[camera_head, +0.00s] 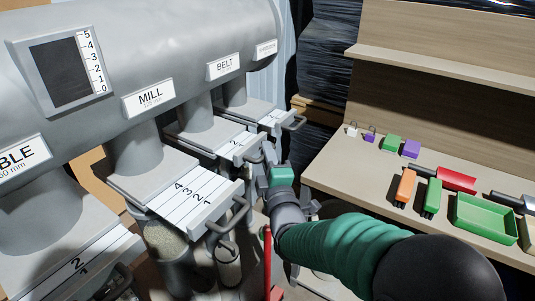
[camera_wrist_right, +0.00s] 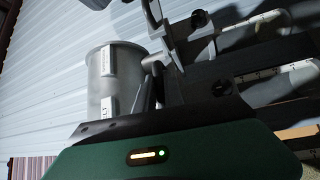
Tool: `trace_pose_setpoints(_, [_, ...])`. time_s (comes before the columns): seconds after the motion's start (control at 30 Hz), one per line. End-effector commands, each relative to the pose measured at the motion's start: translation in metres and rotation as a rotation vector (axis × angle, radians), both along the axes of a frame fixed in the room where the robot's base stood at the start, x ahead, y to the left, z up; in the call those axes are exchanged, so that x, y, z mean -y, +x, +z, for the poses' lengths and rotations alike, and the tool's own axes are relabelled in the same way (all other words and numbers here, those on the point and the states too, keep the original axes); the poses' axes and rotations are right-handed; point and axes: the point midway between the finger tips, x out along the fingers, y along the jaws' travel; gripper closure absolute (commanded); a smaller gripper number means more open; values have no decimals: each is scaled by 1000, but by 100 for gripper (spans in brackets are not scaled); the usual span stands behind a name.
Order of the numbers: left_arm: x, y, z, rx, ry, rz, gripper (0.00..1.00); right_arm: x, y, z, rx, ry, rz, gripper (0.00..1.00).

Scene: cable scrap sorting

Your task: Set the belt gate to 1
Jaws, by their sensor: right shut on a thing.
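The belt gate (camera_head: 226,138) is a light slide plate with a numbered scale, sticking out under the pipe with the BELT label (camera_head: 226,66). A 2 can be read on it; the exact setting at the pipe is too small to tell. My right gripper (camera_head: 268,163) is at the front end of this gate, shut on its handle, which the gripper mostly hides. In the right wrist view, the jaws (camera_wrist_right: 165,65) are near a grey bar, and a grey cylinder with white labels (camera_wrist_right: 115,80) stands to the left. My left gripper is not in view.
The mill gate (camera_head: 185,190) extends nearer, its handle (camera_head: 230,215) jutting toward my right arm. Another gate (camera_head: 275,118) lies beyond. A red post (camera_head: 267,260) stands below. The bench (camera_head: 340,165) at right holds padlocks, blocks, brushes, a red scoop (camera_head: 457,180) and a green tray (camera_head: 485,219).

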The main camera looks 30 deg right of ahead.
Motion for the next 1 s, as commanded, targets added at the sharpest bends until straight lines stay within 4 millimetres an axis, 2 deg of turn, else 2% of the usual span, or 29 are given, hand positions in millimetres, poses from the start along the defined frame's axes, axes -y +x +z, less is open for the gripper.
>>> trace_pose_setpoints(0.17, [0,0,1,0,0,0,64,2,2,0,-2,2,-8,100])
trace_pose_setpoints(0.4, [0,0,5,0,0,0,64,-12,27,0,-1,0,-7,100])
trace_pose_setpoints(0.63, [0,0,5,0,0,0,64,-12,27,0,0,1,-8,100])
trace_pose_setpoints(0.67, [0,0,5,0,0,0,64,-12,27,0,0,1,-8,86])
trace_pose_setpoints(0.8, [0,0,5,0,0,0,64,-13,27,0,0,1,-6,68])
trace_pose_setpoints(1.0, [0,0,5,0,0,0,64,-15,27,0,1,0,-4,66])
